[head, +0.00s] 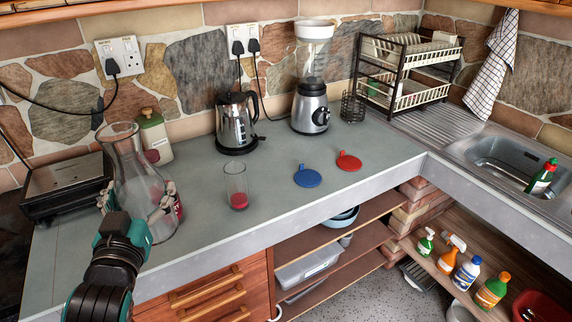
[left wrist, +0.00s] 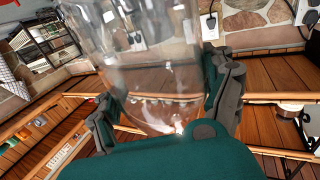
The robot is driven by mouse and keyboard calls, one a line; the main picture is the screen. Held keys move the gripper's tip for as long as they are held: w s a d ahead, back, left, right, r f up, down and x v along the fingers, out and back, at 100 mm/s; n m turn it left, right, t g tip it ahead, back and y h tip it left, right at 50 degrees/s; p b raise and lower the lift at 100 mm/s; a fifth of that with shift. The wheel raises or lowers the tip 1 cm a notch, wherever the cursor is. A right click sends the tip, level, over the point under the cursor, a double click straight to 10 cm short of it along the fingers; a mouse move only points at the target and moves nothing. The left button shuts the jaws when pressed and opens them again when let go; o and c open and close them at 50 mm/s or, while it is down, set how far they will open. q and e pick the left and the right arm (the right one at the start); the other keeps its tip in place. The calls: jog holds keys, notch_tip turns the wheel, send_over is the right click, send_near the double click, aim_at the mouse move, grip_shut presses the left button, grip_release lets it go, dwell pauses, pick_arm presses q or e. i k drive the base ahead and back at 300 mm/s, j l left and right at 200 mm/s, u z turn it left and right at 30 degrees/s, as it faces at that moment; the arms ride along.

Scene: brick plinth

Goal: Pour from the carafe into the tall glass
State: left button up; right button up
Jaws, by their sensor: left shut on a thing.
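The carafe (head: 128,165) is clear glass with a wide body and flared neck, at the left of the counter in the head view. It looks roughly upright; whether its base touches the counter is unclear. My left gripper (head: 140,200) is shut around its lower body. In the left wrist view the carafe (left wrist: 150,75) stands between the two fingers. A little red shows by the right fingertip; I cannot tell whether it is liquid inside. The tall glass (head: 235,178) stands upright on the counter, right of the carafe and apart from it, with red liquid at its bottom. My right gripper is out of view.
A kettle (head: 236,125) and a blender (head: 311,95) stand behind the glass. Counter between carafe and glass is clear.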

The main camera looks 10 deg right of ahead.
aim_at(237, 187)
jog(key=z, duration=0.35)
jog(key=i+j+z, duration=0.1)
jog(key=z, duration=0.3)
jog(key=j+z, duration=0.15)
jog(key=z, duration=0.2)
jog(key=i+j, duration=0.1)
jog(key=j, duration=0.4)
jog(key=i+j, duration=0.15)
jog(key=j, duration=0.3)
jog(key=i+j, duration=0.1)
jog(key=j, duration=0.4)
jog(key=l, duration=0.15)
jog(key=j, duration=0.25)
